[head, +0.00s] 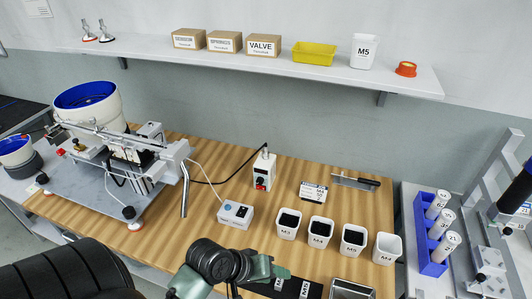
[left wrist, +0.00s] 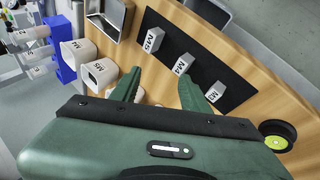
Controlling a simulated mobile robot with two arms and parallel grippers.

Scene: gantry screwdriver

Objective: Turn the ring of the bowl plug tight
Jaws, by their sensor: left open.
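The feeder bowl (head: 88,105), white with a blue inside, stands on its machine at the left in the head view. A small white control box (head: 235,214) with a cable lies right of the machine. I cannot make out the bowl plug or its ring in either view. My left gripper (head: 262,270) is at the bottom middle of the head view, in front of the control box and apart from it. In the left wrist view its two green fingers (left wrist: 160,88) are spread, with nothing between them. My right gripper is in neither view.
White cups (head: 320,232) stand in a row right of the control box. A white switch box (head: 264,171) with a black cable is behind. A black mat (left wrist: 207,62) holds labelled blocks. A blue rack (head: 425,240) is right. Wood near the switch box is clear.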

